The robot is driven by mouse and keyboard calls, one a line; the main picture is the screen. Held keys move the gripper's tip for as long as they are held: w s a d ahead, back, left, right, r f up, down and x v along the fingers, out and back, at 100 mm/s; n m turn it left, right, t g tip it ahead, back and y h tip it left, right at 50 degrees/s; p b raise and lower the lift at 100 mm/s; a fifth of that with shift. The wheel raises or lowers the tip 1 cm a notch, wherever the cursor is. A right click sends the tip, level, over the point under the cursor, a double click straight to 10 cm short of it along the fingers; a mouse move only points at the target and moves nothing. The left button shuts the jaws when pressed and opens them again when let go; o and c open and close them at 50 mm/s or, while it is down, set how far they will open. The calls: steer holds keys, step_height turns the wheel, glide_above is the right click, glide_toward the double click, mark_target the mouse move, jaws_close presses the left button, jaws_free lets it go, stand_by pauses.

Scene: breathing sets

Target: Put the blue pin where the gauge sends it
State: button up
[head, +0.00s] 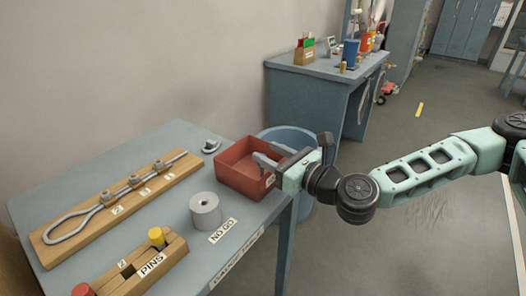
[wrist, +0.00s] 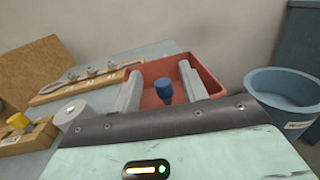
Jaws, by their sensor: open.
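The blue pin (wrist: 163,90) shows in the wrist view against the inside of the red tray (wrist: 208,72), between the open fingers of my gripper (wrist: 160,72). I see a gap on both sides of it; whether it rests on the tray floor is unclear. In the head view my gripper (head: 264,154) is over the red tray (head: 238,178), and the pin is hidden there. The grey ring gauge (head: 206,213), with a hole in its top, stands left of the tray by a NO GO label (head: 222,231). It also shows in the wrist view (wrist: 73,113).
A wooden PINS rack (head: 170,262) holds a yellow pin (head: 156,237) and a red pin (head: 83,290). A wooden board (head: 60,248) carries a looped metal rod. A blue bin (head: 296,135) stands beyond the tray. A second bench (head: 310,72) is behind.

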steer(key=p+v, duration=0.5)
steer(key=v, duration=0.4)
steer(key=shift+p, duration=0.4)
steer(key=s+a+f+n+g+h, duration=0.35)
steer(key=s+f+n+g, duration=0.7)
steer(key=n, duration=0.65)
steer(key=s+d+r+n+g+h, duration=0.1)
steer(key=s+d+r+n+h, duration=0.3)
steer(key=r+n, duration=0.4)
steer(key=s+d+r+n+g+h, duration=0.1)
steer(key=s+d+r+n+h, duration=0.2)
steer(key=s+r+n+h, duration=0.2)
step_height(320, 180, up, 5)
steer(key=s+n, duration=0.2)
steer(key=n, duration=0.2)
steer(key=shift+d+r, duration=0.2)
steer(key=shift+d, duration=0.2)
